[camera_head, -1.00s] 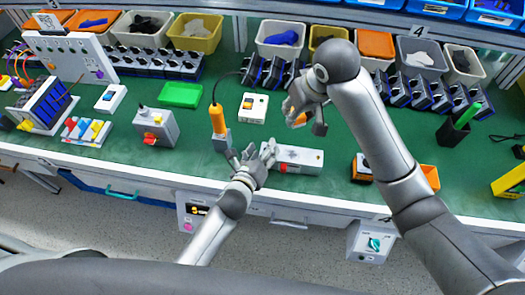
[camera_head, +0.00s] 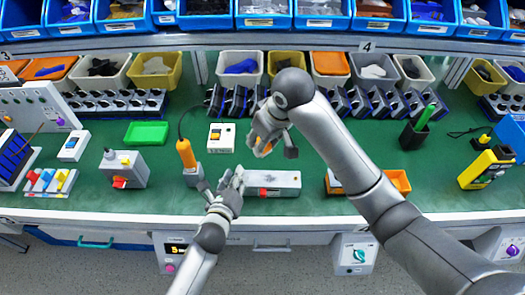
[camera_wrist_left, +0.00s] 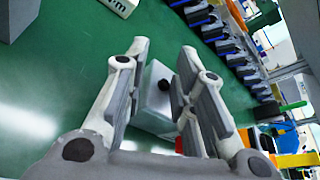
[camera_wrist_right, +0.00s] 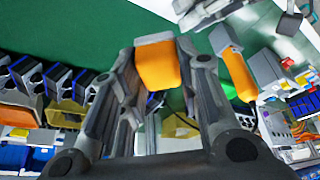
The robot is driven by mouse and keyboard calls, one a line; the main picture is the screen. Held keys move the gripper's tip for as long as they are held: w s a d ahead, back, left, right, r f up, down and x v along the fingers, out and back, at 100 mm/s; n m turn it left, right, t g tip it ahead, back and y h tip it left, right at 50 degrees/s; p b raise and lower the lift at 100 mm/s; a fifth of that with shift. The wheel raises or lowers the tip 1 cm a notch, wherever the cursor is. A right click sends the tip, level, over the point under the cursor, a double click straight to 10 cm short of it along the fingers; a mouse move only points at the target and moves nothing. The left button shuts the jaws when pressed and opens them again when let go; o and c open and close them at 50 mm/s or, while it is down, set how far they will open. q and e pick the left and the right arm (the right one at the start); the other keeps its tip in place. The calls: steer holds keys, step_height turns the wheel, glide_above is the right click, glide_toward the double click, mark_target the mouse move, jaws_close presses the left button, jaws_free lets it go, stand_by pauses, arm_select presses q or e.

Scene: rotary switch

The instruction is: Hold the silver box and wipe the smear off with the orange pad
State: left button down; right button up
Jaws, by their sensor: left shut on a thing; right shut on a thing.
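The silver box (camera_head: 287,180) lies at the front of the green bench, with a small red part on its front side. My left gripper (camera_head: 235,183) is shut on its left end; in the left wrist view the box (camera_wrist_left: 155,93) is between the fingers. My right gripper (camera_head: 262,143) is shut on the orange pad (camera_head: 265,150) and holds it above and behind the box, apart from it. The pad (camera_wrist_right: 157,66) shows clearly between the fingers in the right wrist view.
A white box with a switch (camera_head: 221,138) sits behind. An orange tray (camera_head: 398,181) is to the right. A green pad (camera_head: 146,133) lies at left. Bins line the back.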

steer(key=shift+w+a+f+n+g+y, duration=0.15)
steer(key=shift+f+n+g+y, duration=0.2)
steer(key=shift+f+n, duration=1.25)
steer(key=shift+a+f+n+g+y, duration=0.15)
steer(key=shift+f+n+g+y, duration=0.4)
steer(key=shift+f, duration=1.9)
steer(key=shift+w+a+f+n+g, duration=0.1)
steer(key=shift+a+f+n+g, duration=0.1)
steer(key=shift+f+n, duration=1.5)
steer(key=shift+f+m, duration=0.35)
steer(key=shift+f, duration=1.1)
steer(key=shift+d, duration=0.1)
steer(key=shift+s+d+f, duration=0.1)
steer(key=shift+s+d, duration=0.05)
steer(key=shift+d, duration=3.25)
steer(key=shift+a+r, duration=0.2)
steer(key=shift+a, duration=1.6)
steer(key=shift+a+f, duration=0.15)
steer(key=shift+a, duration=1.5)
